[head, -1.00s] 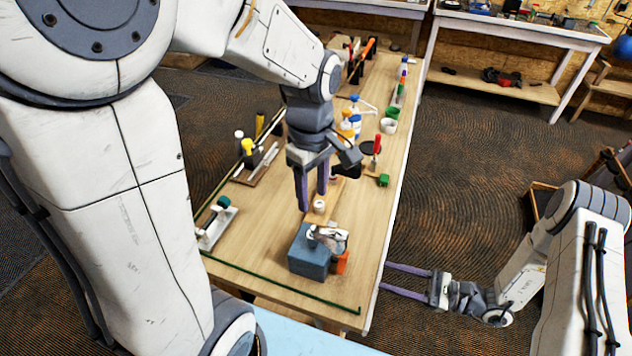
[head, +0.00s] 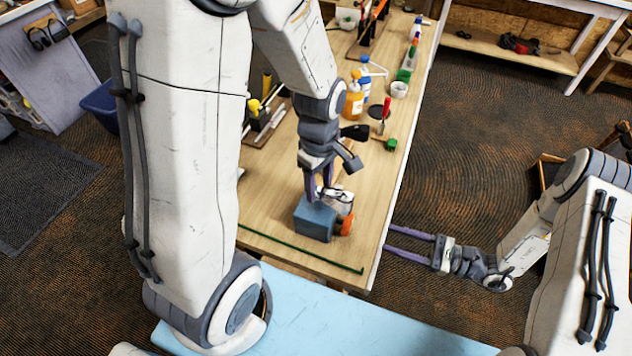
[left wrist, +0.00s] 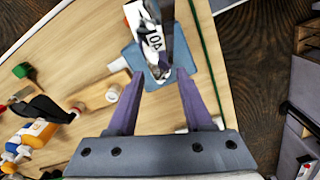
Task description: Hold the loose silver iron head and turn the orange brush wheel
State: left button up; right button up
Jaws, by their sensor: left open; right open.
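The silver iron head (head: 338,199) lies on top of a blue block (head: 314,222) near the table's front edge. The orange brush wheel (head: 346,224) is at the block's right side. My left gripper (head: 319,197) is open, its purple fingers pointing down at the iron head and partly hiding it. In the left wrist view, the finger tips (left wrist: 156,80) are apart, with the blue block (left wrist: 183,88) and a shiny metal piece beyond them; I cannot tell whether they touch it. My right gripper (head: 388,238) is open and empty, off the table's right edge.
A green shaft (head: 300,250) lies along the table's front edge. A red-handled tool (head: 386,112), a green block (head: 391,145), an orange bottle (head: 354,104) and a white cup (head: 399,89) stand farther back.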

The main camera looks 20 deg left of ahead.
aim_at(356, 235)
pick_arm(q)
grip_shut()
dwell(0.4)
dwell(1.4)
pick_arm(e)
jog(key=o, duration=0.8)
jog(key=shift+d, duration=0.3)
jog(key=a, duration=1)
jog(key=shift+a, duration=0.15)
